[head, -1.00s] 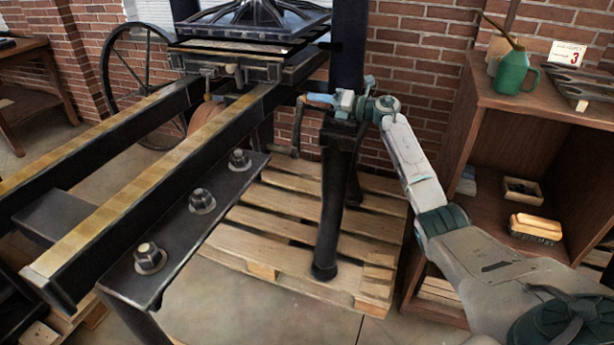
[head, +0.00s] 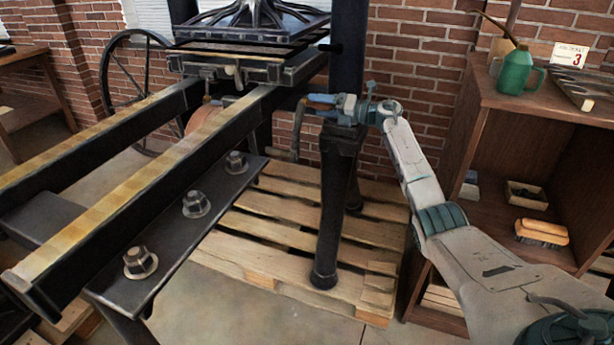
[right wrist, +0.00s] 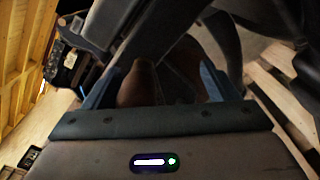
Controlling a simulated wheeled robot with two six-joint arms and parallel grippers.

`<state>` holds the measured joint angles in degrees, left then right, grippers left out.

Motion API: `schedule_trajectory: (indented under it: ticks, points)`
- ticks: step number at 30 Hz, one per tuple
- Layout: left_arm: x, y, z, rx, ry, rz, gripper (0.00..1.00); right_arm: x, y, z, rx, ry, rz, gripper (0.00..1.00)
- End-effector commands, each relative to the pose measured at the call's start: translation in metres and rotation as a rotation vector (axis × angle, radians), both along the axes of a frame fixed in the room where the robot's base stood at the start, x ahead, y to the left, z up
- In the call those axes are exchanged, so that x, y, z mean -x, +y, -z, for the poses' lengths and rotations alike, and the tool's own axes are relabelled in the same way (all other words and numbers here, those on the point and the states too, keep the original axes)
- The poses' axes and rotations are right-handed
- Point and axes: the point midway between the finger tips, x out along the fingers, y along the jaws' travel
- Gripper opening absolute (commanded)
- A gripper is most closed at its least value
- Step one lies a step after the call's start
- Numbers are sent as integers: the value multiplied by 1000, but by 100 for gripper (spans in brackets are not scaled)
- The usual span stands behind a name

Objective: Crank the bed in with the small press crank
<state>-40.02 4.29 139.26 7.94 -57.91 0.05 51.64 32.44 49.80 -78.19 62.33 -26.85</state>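The small press crank (head: 297,130) is a dark arm beside the right rail, below the press bed. Its upper end is at my right gripper (head: 319,105). In the head view the blue fingers show one above the other with a gap. The right wrist view shows the fingers spread wide (right wrist: 157,85), with a brown rounded piece, seemingly the crank's handle (right wrist: 140,82), between them, nearer the left finger. The press bed (head: 245,68) sits at the far end of the rails, under the dark platen (head: 255,25). My left gripper is not in view.
Two brass-topped rails (head: 125,195) run towards me, with a bolted plate (head: 190,225) alongside. A dark press leg (head: 332,220) stands on a wooden pallet (head: 260,235) under my right gripper. A wooden shelf (head: 480,150) at right carries a green oil can (head: 515,72).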

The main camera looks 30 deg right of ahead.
Motion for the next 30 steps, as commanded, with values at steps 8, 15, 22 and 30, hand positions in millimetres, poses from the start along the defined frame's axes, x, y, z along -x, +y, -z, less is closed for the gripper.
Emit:
schedule_trajectory:
  ticks: [8, 15, 22, 30]
  points:
    - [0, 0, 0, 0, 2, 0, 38, 0, 2, -2, -1, -3, -4, 91]
    - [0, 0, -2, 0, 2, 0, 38, 9, -6, -2, 1, -2, -4, 91]
    - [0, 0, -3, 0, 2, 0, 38, 23, -18, -2, 1, -4, -5, 91]
    - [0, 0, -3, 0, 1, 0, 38, 40, -32, -2, 1, -2, -6, 91]
